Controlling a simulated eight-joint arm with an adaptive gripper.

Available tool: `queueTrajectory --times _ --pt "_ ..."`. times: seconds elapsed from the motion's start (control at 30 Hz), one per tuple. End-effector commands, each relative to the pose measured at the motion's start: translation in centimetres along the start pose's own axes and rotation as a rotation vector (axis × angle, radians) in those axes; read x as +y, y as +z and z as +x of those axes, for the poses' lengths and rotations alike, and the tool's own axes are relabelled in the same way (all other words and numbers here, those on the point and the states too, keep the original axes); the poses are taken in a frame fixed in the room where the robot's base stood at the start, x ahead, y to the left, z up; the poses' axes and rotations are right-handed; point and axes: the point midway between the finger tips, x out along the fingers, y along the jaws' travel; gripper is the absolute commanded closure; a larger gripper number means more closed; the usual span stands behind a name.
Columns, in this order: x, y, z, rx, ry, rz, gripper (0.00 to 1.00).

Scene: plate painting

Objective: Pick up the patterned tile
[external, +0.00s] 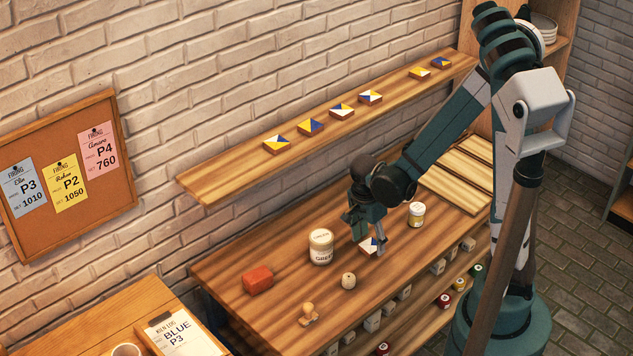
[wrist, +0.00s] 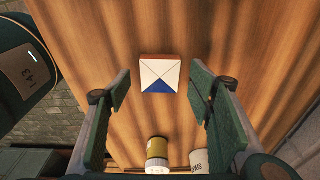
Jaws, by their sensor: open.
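The patterned tile (wrist: 160,75) lies flat on the wooden table, with white and blue triangles on its face and a reddish edge. In the wrist view it sits between and beyond my two fingers, apart from both. In the external view the tile (external: 369,245) is partly hidden by my gripper (external: 367,240), which points down over it. My gripper also shows in the wrist view (wrist: 160,95); it is open and empty.
A red block (external: 258,280), a round knob (external: 348,281) and a wooden stamp (external: 308,315) are on the table (external: 225,267). A shelf (external: 225,180) with several tiles runs above.

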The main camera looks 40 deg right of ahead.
Motion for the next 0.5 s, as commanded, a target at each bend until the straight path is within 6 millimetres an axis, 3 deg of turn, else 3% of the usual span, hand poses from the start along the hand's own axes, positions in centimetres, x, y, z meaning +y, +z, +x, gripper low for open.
queueTrajectory --times 0.2,0.5 --pt "-0.02 0.00 1.29 0.000 0.000 0.000 0.48" --pt "0.00 -0.02 1.35 0.000 0.000 0.000 0.48"
